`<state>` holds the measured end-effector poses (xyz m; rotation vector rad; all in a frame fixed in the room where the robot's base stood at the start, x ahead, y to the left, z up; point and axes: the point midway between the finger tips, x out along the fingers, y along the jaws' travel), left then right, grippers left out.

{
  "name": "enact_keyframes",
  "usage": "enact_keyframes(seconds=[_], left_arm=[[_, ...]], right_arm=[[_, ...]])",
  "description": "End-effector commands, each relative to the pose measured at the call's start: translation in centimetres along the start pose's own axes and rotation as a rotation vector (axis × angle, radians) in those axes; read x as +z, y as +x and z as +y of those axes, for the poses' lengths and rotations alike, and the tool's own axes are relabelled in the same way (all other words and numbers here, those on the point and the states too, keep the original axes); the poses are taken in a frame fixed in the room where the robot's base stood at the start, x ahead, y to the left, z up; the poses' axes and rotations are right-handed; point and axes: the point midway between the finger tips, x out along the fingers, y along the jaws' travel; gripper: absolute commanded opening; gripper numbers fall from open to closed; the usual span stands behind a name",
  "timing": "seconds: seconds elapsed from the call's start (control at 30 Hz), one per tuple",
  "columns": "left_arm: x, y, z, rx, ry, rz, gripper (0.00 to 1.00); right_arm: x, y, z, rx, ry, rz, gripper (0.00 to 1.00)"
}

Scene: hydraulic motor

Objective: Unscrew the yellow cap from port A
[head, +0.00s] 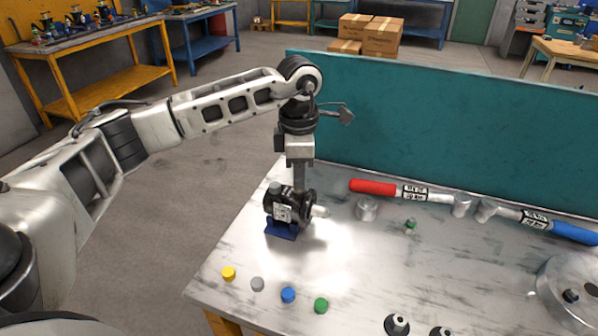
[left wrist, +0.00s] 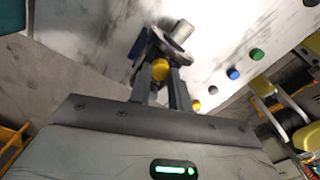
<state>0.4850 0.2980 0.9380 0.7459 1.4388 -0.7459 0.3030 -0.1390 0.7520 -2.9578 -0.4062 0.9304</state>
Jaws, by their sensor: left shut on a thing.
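The hydraulic motor (head: 282,209), a dark body with a white label and a silver shaft, sits on a blue base (head: 281,230) near the table's left edge. My left gripper (head: 301,187) points straight down onto the motor. In the left wrist view my left gripper (left wrist: 160,77) is shut on a yellow cap (left wrist: 160,69) at the motor (left wrist: 175,42). The cap is hidden in the head view. I cannot tell whether its thread is still engaged. I see no port letter. My right gripper is not in view.
Loose yellow (head: 228,273), grey (head: 257,284), blue (head: 288,295) and green (head: 321,305) caps lie along the front left table edge.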

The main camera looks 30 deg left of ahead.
Motion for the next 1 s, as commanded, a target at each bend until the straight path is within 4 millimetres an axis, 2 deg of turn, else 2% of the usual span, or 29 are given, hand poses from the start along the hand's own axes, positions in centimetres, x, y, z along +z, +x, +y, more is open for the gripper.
enact_keyframes(seconds=[0.2, 0.57, 1.0], left_arm=[[0.0, -0.2, 0.0, 0.000, -0.287, 0.000, 0.00], [0.0, -0.5, 0.0, 0.000, -0.272, -0.001, 0.00], [0.0, -3.9, 0.0, 0.000, -0.272, -0.001, 0.00]], right_arm=[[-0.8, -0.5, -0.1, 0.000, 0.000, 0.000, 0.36], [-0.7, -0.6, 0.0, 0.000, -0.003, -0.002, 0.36], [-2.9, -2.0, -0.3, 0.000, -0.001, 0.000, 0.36]])
